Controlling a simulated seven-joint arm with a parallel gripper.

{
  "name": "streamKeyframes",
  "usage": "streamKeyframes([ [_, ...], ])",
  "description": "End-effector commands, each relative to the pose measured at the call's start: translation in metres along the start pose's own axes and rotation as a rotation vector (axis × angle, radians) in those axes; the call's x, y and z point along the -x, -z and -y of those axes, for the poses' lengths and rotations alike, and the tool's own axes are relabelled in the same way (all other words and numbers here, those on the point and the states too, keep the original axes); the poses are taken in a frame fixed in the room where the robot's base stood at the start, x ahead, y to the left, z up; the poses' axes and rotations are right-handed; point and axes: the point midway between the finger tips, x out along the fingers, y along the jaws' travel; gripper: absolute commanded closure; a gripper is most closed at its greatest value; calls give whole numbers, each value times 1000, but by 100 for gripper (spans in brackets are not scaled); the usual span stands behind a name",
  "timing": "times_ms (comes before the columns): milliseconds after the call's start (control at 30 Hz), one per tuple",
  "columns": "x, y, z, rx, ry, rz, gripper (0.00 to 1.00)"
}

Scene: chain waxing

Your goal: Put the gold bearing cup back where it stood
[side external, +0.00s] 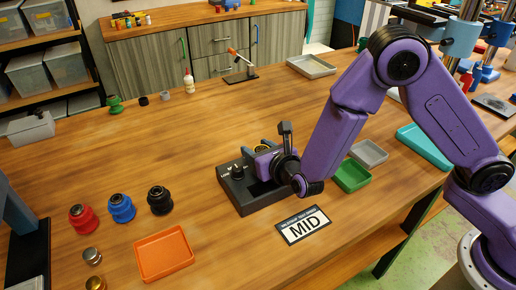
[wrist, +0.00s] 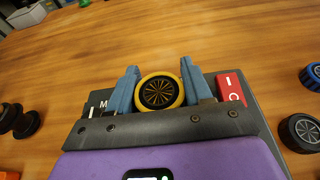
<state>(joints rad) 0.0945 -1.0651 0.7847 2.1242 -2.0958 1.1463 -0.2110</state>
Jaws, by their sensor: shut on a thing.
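The gold bearing cup (wrist: 150,93) shows in the wrist view as a round piece with a yellow rim and a black spoked centre. My gripper (wrist: 158,88) is shut on it, with one blue finger on each side. In the side view my gripper (side external: 283,149) is over the back right of a dark box-shaped device (side external: 250,200), and the cup is mostly hidden there. I cannot tell whether the cup touches the device. Red (side external: 83,219), blue (side external: 121,207) and black (side external: 160,200) cups of similar shape stand in a row at the left.
Green (side external: 353,176), grey and teal trays are behind my arm. The table's back left middle is largely clear.

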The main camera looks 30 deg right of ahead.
Motion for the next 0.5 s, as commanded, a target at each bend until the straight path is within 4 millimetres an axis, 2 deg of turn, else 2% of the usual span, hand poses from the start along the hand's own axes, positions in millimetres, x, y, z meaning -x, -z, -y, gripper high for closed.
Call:
streamKeyframes([
  [33,0,1,0,0,0,0,85],
  [67,0,1,0,0,0,1,44],
  [100,0,1,0,0,0,1,31],
  [133,0,1,0,0,0,1,25],
  [500,0,0,0,-1,0,1,25],
])
